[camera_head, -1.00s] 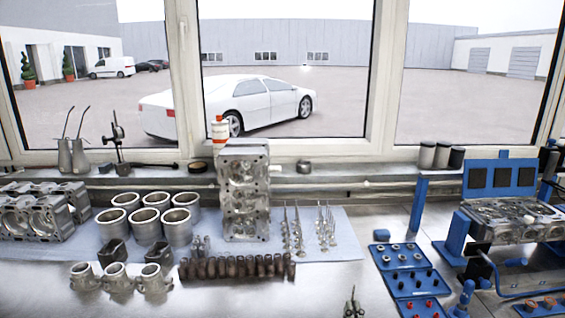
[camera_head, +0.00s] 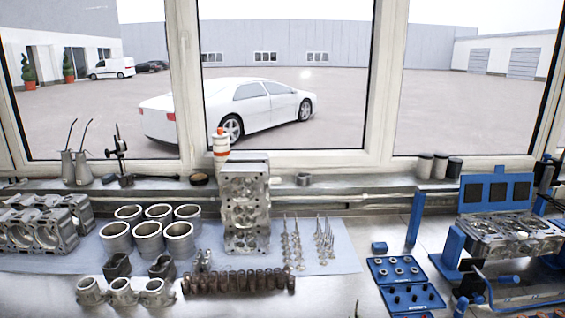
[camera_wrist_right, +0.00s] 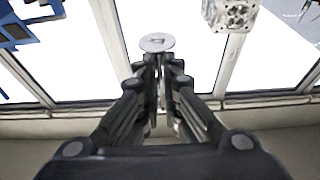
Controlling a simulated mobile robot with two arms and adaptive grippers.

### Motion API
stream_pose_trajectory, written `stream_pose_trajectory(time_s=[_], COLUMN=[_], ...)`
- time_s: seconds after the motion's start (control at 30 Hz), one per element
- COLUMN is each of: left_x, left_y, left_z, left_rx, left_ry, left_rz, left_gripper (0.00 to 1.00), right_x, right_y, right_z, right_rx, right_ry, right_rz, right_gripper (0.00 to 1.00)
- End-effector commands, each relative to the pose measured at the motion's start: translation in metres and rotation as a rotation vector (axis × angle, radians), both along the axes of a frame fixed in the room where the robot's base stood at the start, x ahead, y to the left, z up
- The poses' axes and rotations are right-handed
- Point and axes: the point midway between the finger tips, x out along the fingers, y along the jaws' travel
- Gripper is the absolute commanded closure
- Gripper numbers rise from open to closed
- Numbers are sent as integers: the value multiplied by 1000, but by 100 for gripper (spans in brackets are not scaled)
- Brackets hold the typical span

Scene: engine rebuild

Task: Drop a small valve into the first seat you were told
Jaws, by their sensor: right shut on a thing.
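In the right wrist view, my right gripper (camera_wrist_right: 162,75) is shut on a small valve (camera_wrist_right: 157,42). The valve's pale round head sticks out past the fingertips; its stem is mostly hidden between the fingers. In the head view only a tiny dark tip, perhaps of this gripper, shows at the bottom edge. A cylinder head (camera_head: 508,230) lies in the blue fixture (camera_head: 452,250) at the right, apart from the valve. Its seats are too small to tell apart. More valves (camera_head: 298,245) stand in two groups on the pale blue mat (camera_head: 345,262). My left gripper is out of view.
Another cylinder head (camera_head: 245,205) stands upright on the mat. Cylinder liners (camera_head: 148,238), pistons (camera_head: 122,290) and a row of brown parts (camera_head: 238,282) stand left of the valves. Bare bench lies between mat and tray.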

Motion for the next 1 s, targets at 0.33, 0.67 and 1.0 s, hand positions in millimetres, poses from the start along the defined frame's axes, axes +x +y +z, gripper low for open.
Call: stream_pose_trajectory(time_s=[0.33,0.67,1.0], left_x=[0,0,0], left_y=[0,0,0], left_z=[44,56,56], left_rx=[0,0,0], left_ry=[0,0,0], left_rz=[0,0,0], left_gripper=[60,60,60], right_x=[-32,-61,-66], right_y=[-1,-2,-2], right_z=[34,54,60], right_rx=[1,3,1], right_ry=[1,-1,-1], right_rz=[0,0,0], right_gripper=[100,100,100])
